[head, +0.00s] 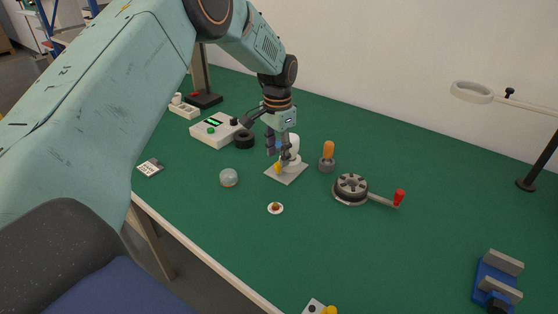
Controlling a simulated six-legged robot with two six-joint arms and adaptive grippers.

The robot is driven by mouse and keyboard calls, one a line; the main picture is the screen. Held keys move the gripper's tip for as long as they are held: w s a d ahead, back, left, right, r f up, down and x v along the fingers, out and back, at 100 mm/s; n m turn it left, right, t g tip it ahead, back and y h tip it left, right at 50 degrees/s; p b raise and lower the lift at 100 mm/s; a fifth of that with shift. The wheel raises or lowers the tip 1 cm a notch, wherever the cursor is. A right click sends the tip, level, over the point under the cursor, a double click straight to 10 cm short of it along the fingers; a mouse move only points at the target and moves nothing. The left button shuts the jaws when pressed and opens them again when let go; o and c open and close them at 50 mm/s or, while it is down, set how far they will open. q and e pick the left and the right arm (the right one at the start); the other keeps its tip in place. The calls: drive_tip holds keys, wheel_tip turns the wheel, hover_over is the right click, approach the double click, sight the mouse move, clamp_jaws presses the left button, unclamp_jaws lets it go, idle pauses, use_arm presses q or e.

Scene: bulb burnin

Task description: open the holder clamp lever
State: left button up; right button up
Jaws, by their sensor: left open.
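The holder (288,174) is a light grey square plate on the green table, in the middle of the head view. A white rounded body stands on it, partly hidden behind my gripper. A small yellow part (278,168), which looks like the clamp lever, shows at the plate's left side, just below my fingers. My left gripper (277,154) is open and points down over the holder. Its fingertips are close to the yellow part; I cannot tell whether they touch it. My right gripper is not in view.
A control box (215,134) stands behind left, a blue vise (497,280) front right. The right-centre table is clear.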

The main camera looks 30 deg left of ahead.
use_arm(q)
wheel_tip(320, 180, down, 2)
drive_tip(key=shift+s+a+f, duration=0.1)
drive_tip(key=shift+f, duration=0.35)
drive_tip(key=shift+c, duration=0.2)
drive_tip(key=shift+c, duration=0.7)
clamp_jaws()
